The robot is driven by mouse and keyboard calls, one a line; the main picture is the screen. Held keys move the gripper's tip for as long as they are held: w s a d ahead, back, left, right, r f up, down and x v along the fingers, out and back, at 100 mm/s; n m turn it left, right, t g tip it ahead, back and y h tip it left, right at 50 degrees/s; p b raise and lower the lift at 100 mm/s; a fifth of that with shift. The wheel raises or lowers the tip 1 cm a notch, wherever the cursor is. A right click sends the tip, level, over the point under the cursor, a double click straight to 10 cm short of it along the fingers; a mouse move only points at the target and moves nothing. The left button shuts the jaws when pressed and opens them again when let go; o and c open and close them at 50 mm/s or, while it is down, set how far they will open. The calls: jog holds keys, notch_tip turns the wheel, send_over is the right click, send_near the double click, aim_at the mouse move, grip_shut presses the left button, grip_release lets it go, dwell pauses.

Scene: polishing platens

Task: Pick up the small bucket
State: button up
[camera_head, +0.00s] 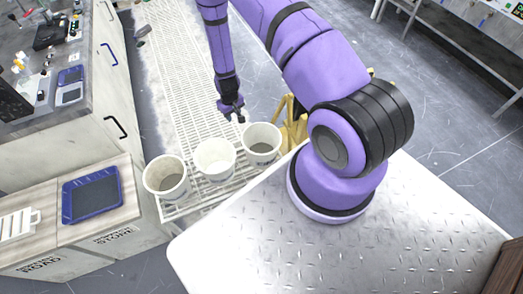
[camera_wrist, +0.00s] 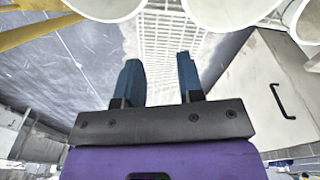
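Three white buckets stand upright in a row at the near end of a white wire rack. They are the right bucket (camera_head: 261,141), the middle bucket (camera_head: 215,156) and the left bucket (camera_head: 166,178). The left one looks a little larger, but closeness to the camera may cause that. My gripper (camera_head: 233,116) is beyond the row, between the middle and right buckets as seen, touching neither. In the wrist view my gripper (camera_wrist: 159,78) is open and empty. Parts of the right bucket (camera_wrist: 105,6), middle bucket (camera_wrist: 230,10) and left bucket (camera_wrist: 307,22) show along that view's top edge.
The wire rack (camera_head: 180,85) is bare beyond the buckets. A yellow object (camera_head: 293,122) stands close right of the right bucket. A cabinet with a blue tray (camera_head: 92,195) is at left. A metal tread-plate surface (camera_head: 300,250) fills the near right.

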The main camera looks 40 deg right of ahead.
send_near(249, 152)
jog(key=w, duration=0.2)
jog(key=shift+g, duration=0.4)
jog(key=f, duration=0.5)
jog(key=shift+d+f, duration=0.3)
jog(key=shift+f, duration=0.1)
jog(key=shift+s+d+f, duration=0.1)
jog(key=shift+f, duration=1.35)
jog(key=shift+s+d+f, duration=0.1)
jog(key=shift+f, duration=1.4)
jog(key=shift+c, duration=0.5)
grip_shut()
